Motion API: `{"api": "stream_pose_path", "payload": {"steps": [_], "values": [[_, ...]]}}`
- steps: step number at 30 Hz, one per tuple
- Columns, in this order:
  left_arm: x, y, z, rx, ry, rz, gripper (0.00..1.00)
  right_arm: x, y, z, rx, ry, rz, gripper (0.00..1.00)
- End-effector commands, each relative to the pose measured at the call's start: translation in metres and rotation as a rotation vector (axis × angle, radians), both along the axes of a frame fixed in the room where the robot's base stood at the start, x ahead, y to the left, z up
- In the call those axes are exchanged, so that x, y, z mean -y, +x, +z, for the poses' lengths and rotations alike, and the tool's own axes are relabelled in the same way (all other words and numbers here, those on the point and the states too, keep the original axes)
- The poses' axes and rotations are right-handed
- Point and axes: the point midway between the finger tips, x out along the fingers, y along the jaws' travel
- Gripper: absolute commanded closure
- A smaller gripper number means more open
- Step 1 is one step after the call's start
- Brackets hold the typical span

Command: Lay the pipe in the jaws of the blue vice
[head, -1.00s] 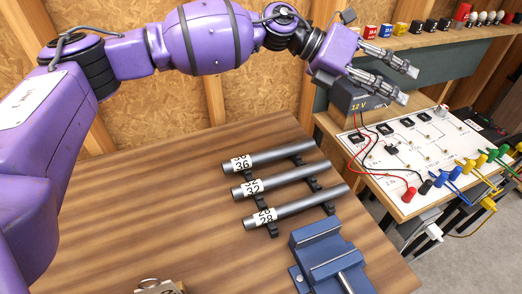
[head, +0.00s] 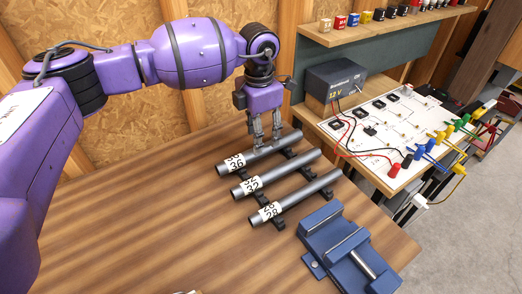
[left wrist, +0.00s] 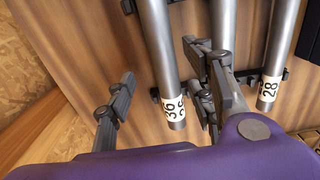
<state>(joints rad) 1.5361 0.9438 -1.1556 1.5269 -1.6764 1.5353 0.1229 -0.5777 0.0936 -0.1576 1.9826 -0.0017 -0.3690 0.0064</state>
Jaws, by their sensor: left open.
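Three grey metal pipes lie side by side on black rests on the wooden table. The pipe labelled 36 (head: 240,163) is farthest, the pipe labelled 32 (head: 285,171) is in the middle, and the pipe labelled 28 (head: 295,200) is nearest the blue vice (head: 333,232). My left gripper (head: 266,143) points down at the pipe labelled 36, its fingers open. In the left wrist view this pipe (left wrist: 158,45) shows between the two fingers; I cannot tell whether they touch it. A finger partly hides the middle pipe (left wrist: 223,20) there. No pipe shows in the vice.
A circuit board (head: 385,128) with coloured plugs and cables and a dark 12 V power box (head: 335,85) stand on a bench to the right. A shelf (head: 390,24) with small coloured blocks is behind. The table's front left (head: 130,225) is clear.

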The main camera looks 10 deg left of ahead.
Motion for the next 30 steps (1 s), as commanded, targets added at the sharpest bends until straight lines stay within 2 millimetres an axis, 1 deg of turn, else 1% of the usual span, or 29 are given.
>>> {"api": "stream_pose_path", "payload": {"steps": [5, 6, 9, 12, 16, 17, 27, 28, 30], "values": [[0.007, -0.002, -0.022, 0.0, 0.0, -0.002, 0.51, -0.007, 0.003, 0.005, 0.004, 0.011, 0.0, 0.62], [0.007, -0.002, -0.029, -0.001, -0.001, -0.001, 0.51, -0.008, 0.001, 0.005, 0.002, 0.015, -0.001, 0.62], [0.007, -0.001, -0.042, -0.001, -0.001, 0.0, 0.51, -0.01, 0.001, 0.004, -0.002, 0.019, -0.005, 0.62], [0.007, -0.001, -0.046, 0.001, -0.001, -0.001, 0.51, -0.011, 0.0, 0.003, -0.003, 0.021, -0.007, 0.62], [0.007, -0.001, -0.045, 0.001, -0.001, -0.001, 0.51, -0.011, 0.0, 0.003, -0.004, 0.023, -0.009, 0.62], [0.007, -0.001, -0.045, 0.001, -0.002, -0.001, 0.54, -0.011, 0.0, 0.003, -0.004, 0.023, -0.009, 0.62], [0.007, -0.001, -0.045, 0.001, -0.002, -0.001, 0.98, -0.009, -0.001, 0.003, -0.004, 0.019, -0.006, 0.62], [0.007, -0.001, -0.045, 0.001, -0.002, -0.001, 1.0, -0.009, -0.001, 0.003, -0.004, 0.017, -0.006, 0.62], [0.007, -0.001, -0.045, 0.001, -0.002, -0.001, 1.0, -0.008, -0.001, 0.003, -0.004, 0.016, -0.005, 0.62]]}}
